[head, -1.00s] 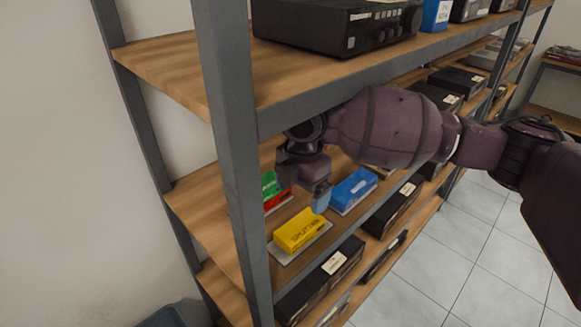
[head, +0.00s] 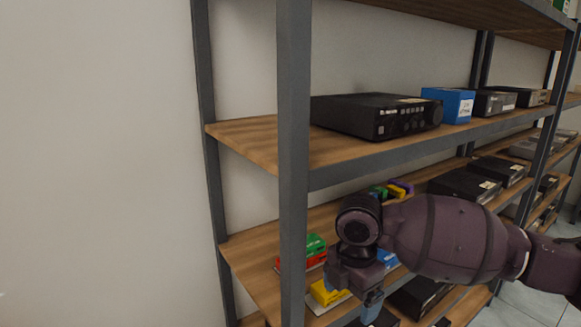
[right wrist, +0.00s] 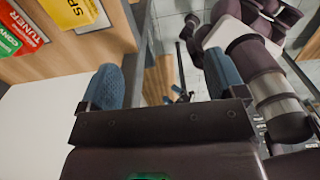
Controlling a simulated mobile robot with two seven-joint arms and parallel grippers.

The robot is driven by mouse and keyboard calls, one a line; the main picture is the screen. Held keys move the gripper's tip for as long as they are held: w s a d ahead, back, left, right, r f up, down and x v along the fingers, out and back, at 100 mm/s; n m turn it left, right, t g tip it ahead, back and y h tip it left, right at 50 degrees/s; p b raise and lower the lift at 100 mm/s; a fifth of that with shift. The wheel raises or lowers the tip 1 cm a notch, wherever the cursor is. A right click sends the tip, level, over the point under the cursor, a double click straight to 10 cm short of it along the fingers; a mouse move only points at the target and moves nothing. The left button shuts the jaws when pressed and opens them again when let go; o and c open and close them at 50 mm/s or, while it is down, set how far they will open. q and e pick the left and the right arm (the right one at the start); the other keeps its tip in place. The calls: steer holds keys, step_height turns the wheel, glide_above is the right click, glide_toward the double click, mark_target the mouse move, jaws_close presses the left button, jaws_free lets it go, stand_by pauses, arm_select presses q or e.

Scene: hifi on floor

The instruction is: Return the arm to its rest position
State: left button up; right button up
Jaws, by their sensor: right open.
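My right arm reaches in from the right in the head view, in front of the shelving unit (head: 293,160). My right gripper (head: 369,302) points down at the front edge of the middle shelf, next to a yellow box (head: 326,293). In the right wrist view its two blue fingertips (right wrist: 160,88) stand wide apart with nothing between them. The yellow box (right wrist: 75,10) lies beyond the fingers at the upper left there. A blue box (head: 387,260) is partly hidden behind my wrist. My left gripper is not in view.
Green and red boxes (head: 315,250) lie on the middle shelf, left of my gripper. A black hifi unit (head: 375,115) and a blue box (head: 449,104) stand on the shelf above. A grey upright stands close left of my gripper. Tiled floor (head: 510,305) shows at lower right.

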steer(key=s+a+f+m+t+y, duration=0.2)
steer(key=s+a+f+m+y, duration=0.15)
steer(key=s+f+m, duration=0.7)
steer(key=s+d+f+m+t+h, duration=0.15)
steer(key=s+d+f+m, duration=0.25)
steer(key=s+d+m, duration=0.45)
steer(key=s+d+f+m+h, duration=0.3)
steer(key=s+d+m, duration=0.3)
steer(key=s+d, duration=0.55)
steer(key=w+f+n+t, duration=0.1)
steer(key=w+f+t, duration=0.6)
steer(key=f, duration=0.4)
steer(key=shift+w+t+y, duration=0.2)
steer(key=shift+t+y, duration=0.2)
steer(key=shift+t, duration=0.05)
